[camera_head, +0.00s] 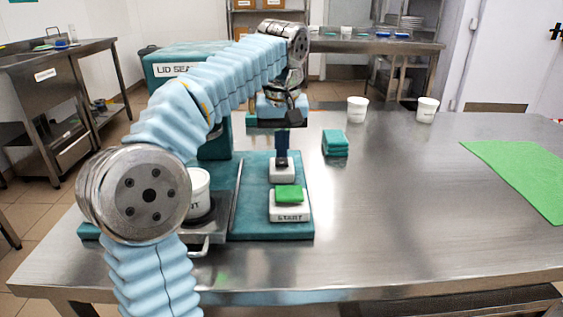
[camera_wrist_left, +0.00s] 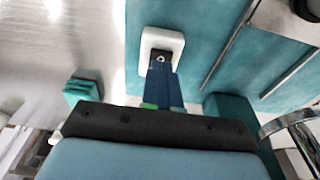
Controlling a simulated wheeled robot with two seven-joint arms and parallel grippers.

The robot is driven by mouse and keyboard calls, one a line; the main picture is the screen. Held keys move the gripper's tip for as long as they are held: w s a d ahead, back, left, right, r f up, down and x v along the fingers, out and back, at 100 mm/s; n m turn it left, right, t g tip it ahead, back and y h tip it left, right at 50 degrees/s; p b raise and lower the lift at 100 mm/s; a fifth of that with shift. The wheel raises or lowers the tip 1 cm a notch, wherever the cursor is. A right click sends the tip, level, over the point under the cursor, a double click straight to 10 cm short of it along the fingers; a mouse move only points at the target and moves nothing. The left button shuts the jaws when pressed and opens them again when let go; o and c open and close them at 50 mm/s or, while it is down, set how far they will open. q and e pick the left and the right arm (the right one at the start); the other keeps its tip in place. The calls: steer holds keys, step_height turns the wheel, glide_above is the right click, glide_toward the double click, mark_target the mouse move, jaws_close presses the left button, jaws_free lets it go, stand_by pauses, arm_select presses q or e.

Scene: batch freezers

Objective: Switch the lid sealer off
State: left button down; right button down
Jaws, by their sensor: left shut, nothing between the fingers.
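The teal lid sealer (camera_head: 170,65) stands on the steel table, partly hidden behind my left arm. On its teal base (camera_head: 255,215) is a white START box (camera_head: 289,212) with a green button (camera_head: 289,193). Behind it is a smaller white box (camera_head: 282,175), also in the left wrist view (camera_wrist_left: 174,37); its top is largely hidden by my fingers. My right gripper is not in view.
A white tub (camera_head: 199,183) sits in the sealer, partly behind my arm. A teal stack (camera_head: 335,142) lies right of the base. Two white cups (camera_head: 357,108) (camera_head: 427,108) stand at the back, and a green mat (camera_head: 520,172) lies at right. The middle of the table is clear.

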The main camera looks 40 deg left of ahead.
mark_target(282, 163)
arm_select(q)
steer(key=shift+f+b, duration=0.6)
steer(key=shift+f, duration=0.25)
steer(key=shift+r, duration=0.1)
step_height(282, 163, up, 3)
steer(key=p, duration=0.3)
step_height(282, 163, up, 2)
steer(key=shift+r+p, duration=0.1)
steer(key=shift+p, duration=0.75)
steer(key=shift+r, duration=0.85)
